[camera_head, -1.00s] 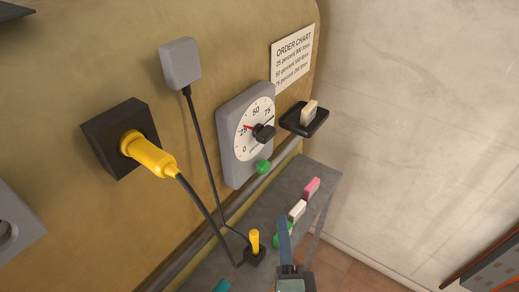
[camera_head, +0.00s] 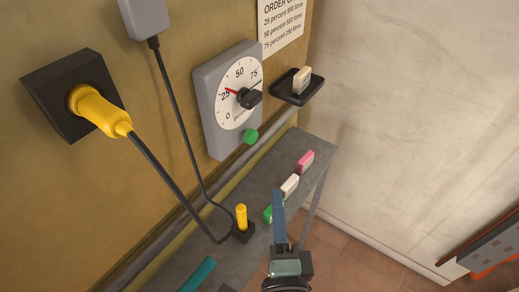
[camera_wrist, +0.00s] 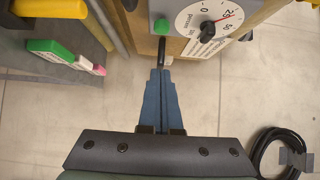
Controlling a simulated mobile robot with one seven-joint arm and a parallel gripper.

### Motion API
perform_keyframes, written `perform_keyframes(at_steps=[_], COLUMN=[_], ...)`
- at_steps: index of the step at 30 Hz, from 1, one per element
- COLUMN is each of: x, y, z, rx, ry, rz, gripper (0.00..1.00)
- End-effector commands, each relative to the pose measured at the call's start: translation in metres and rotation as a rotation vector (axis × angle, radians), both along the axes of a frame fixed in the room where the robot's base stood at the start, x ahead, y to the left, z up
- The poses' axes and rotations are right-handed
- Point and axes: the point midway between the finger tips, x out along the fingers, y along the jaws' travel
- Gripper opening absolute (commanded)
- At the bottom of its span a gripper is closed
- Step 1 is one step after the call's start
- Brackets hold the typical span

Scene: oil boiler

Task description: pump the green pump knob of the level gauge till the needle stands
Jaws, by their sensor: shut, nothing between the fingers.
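The level gauge (camera_head: 203,105) is a grey box on the mustard wall with a white round dial (camera_head: 236,117). Its red needle (camera_head: 233,91) points at about 25. A black knob (camera_head: 250,98) sits at the dial's middle. The green pump knob (camera_head: 251,137) sticks out at the gauge's lower edge. In the wrist view the dial (camera_wrist: 191,16) is partly cut off at the top, and the green pump knob (camera_wrist: 161,27) lies beyond my fingertips. My gripper (camera_head: 278,194) has blue fingers, shut and empty, below and right of the knob, apart from it. It also shows in the wrist view (camera_wrist: 160,72).
A grey shelf (camera_head: 313,145) below the gauge carries a pink-and-white block (camera_head: 305,161), a white block (camera_head: 290,186), a green block (camera_head: 267,214) and a yellow peg (camera_head: 241,217). A black tray (camera_head: 283,93) juts out right of the gauge. Cables hang at left.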

Motion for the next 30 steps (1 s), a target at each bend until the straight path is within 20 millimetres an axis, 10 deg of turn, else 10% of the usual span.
perform_keyframes(at_steps=[18,30], x=[0.098,0.122], y=[0.006,0.035], z=[0.004,0.002], rx=[-0.002,-0.001], ry=[-0.002,0.001], rz=[-0.001,0.000], gripper=[0.00,0.00])
